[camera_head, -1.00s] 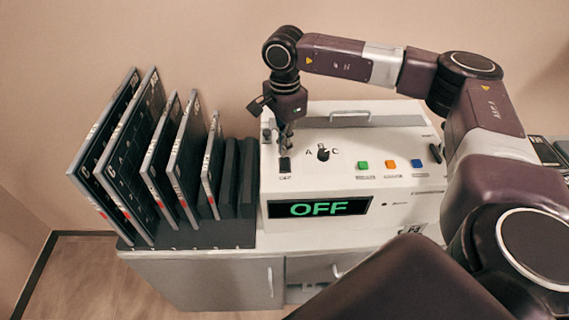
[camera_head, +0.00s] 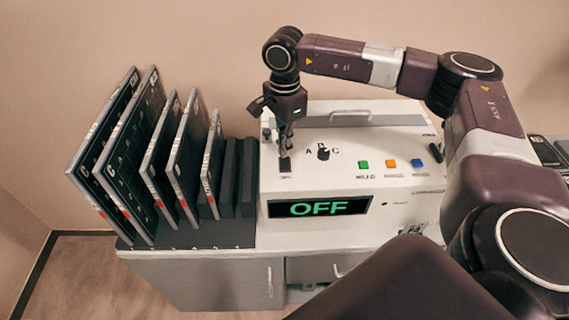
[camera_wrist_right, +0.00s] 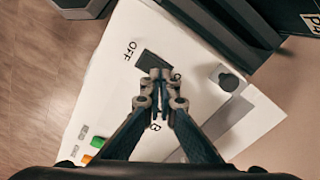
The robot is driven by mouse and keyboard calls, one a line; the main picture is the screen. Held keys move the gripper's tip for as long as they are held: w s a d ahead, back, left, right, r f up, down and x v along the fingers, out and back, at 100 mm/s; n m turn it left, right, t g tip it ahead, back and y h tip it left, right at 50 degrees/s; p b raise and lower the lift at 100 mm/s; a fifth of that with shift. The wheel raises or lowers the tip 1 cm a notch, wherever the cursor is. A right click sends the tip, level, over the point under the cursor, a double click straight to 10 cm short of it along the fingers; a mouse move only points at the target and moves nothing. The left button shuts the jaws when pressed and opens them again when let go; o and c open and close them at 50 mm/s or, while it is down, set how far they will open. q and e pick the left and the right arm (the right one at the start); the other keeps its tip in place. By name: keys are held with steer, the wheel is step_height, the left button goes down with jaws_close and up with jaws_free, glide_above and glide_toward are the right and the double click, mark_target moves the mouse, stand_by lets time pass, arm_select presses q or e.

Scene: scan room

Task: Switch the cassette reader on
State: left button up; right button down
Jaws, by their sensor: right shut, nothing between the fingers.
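The cassette reader (camera_head: 405,200) is a white box on a cabinet, and its display (camera_head: 319,207) reads OFF in green. A black power switch (camera_head: 285,164) sits at the left of its top panel. It also shows in the right wrist view (camera_wrist_right: 152,62), next to an OFF label. My right gripper (camera_head: 286,148) points down just above the switch, shut and empty. In the right wrist view its closed fingertips (camera_wrist_right: 160,76) overlap the switch's edge; I cannot tell whether they touch it. My left gripper is out of view.
A black selector knob (camera_head: 323,153) marked A, B, C sits right of the switch. Green, orange and blue buttons (camera_head: 390,163) line the panel's right side. Several dark cassettes (camera_head: 165,160) stand in a rack at left. A handle (camera_head: 350,116) rises behind the panel.

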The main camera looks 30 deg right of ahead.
steer(key=shift+s+f+b, duration=0.1)
steer(key=shift+f+b, duration=0.65)
steer(key=shift+f, duration=0.25)
stand_by(0.3)
steer(key=shift+r, duration=0.1)
steer(key=shift+r+p, duration=0.65)
steer(key=shift+r, duration=0.1)
steer(key=shift+r+p, duration=1.5)
steer(key=shift+r, duration=1.2)
